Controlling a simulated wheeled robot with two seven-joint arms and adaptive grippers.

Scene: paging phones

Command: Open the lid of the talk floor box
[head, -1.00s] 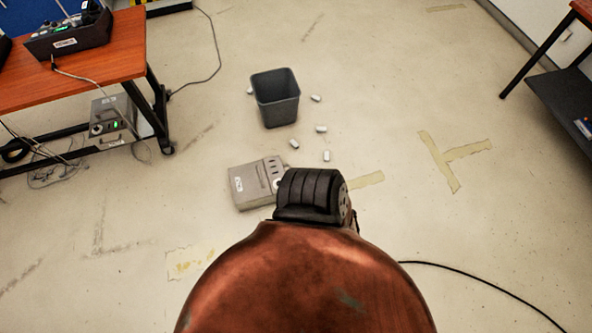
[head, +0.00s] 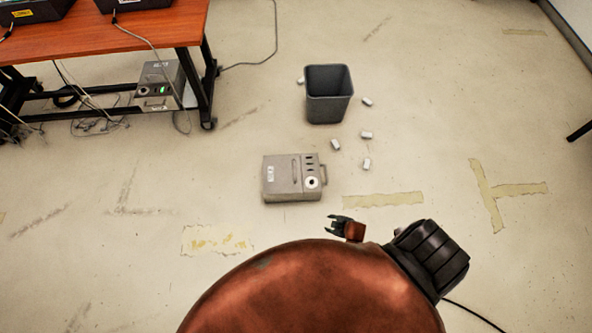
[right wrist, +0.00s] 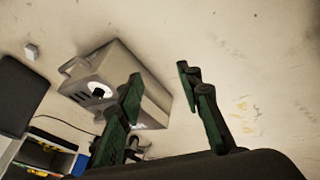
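A grey metal box, which I take as the talk floor box (head: 293,178), sits on the floor in the middle of the head view. It has a white label at left, dark slots and a round white-ringed dial at right, and a handle on its right side. Its top looks flat and shut. My right gripper (head: 337,224) is just below and right of the box, apart from it. In the right wrist view its two fingers (right wrist: 166,92) are spread with nothing between them, and the box (right wrist: 151,88) shows beyond them, partly hidden by one finger. My left gripper is out of view.
A dark grey bin (head: 328,108) stands behind the box, with several small white pieces around it. An orange-topped table (head: 120,35) is at upper left, with another grey box (head: 158,86) with a green light beneath it.

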